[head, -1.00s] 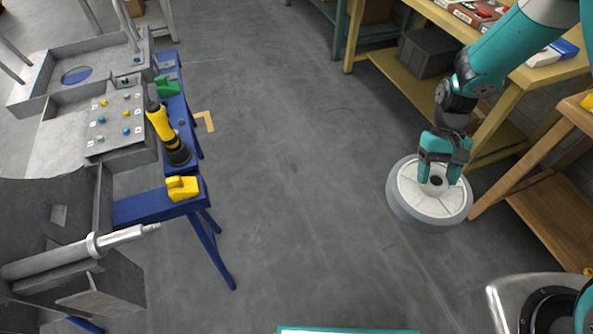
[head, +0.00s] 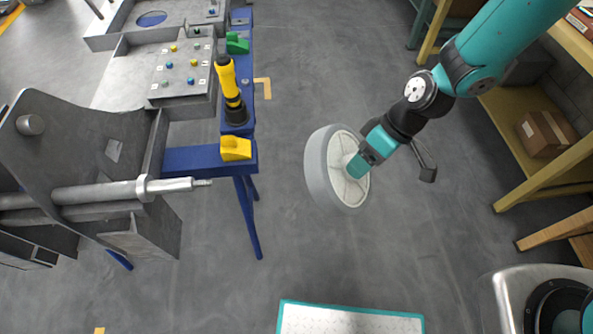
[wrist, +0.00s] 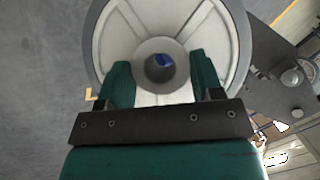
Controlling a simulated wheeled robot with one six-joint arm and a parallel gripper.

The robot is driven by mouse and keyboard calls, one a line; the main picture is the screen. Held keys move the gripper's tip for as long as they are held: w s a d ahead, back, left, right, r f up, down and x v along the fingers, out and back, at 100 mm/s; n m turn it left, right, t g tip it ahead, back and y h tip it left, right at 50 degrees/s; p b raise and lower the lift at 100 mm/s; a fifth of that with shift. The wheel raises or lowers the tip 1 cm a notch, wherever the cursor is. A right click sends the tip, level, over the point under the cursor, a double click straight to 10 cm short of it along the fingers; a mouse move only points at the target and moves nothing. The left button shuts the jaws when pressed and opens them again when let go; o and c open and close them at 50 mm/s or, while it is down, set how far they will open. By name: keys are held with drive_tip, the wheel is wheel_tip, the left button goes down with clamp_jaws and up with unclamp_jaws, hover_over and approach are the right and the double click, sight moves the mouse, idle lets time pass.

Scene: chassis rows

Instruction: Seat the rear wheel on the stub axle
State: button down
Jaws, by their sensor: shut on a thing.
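The wheel (head: 327,170) has a grey tyre and a pale spoked face. My gripper (head: 362,166) is shut on its hub and holds it above the floor, tilted nearly on edge, its spoked face toward my gripper. In the wrist view the wheel (wrist: 115,40) fills the top, with my gripper's fingers (wrist: 162,80) on either side of the hub; blue shows through the hub's bore. The stub axle (head: 180,185) is a bright metal shaft with a collar and a thinner threaded tip, pointing right from the grey chassis (head: 80,150). The wheel is apart from it, to its right.
A yellow-and-black tool (head: 230,90), a yellow block (head: 236,148) and a green block (head: 237,43) are on the blue stand (head: 195,160) behind the axle. Shelving with a cardboard box (head: 546,134) is at right. Floor between wheel and axle is clear.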

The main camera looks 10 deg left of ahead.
sight(332, 167)
drive_tip(key=s+a+n+y, duration=0.1)
drive_tip(key=a, duration=0.1)
drive_tip(key=s+a+r+n+g+y, duration=0.1)
drive_tip(key=a, duration=0.1)
drive_tip(key=s+a+n+y+b, duration=0.1)
drive_tip(key=a, duration=0.1)
drive_tip(key=shift+a+r, duration=0.25)
drive_tip(key=shift+r, duration=0.05)
drive_tip(key=s+a+r+n+g+y+b, duration=0.1)
drive_tip(key=s+a+r, duration=0.4)
drive_tip(key=a, duration=0.5)
drive_tip(key=shift+s+a+r+n+g+y, duration=0.15)
drive_tip(key=shift+s+a+n+g+y, duration=0.25)
drive_tip(key=shift+n+g+y, duration=0.6)
drive_tip(key=shift+s+a+b, duration=0.25)
drive_tip(key=shift+s+a, duration=0.25)
drive_tip(key=shift+a, duration=1.5)
drive_tip(key=shift+s+a+b, duration=0.3)
drive_tip(key=shift+s+a, duration=0.15)
drive_tip(key=shift+a, duration=1.5)
drive_tip(key=shift+s+a+b, duration=0.25)
drive_tip(key=shift+s+a, duration=0.25)
drive_tip(key=shift+a, duration=1.5)
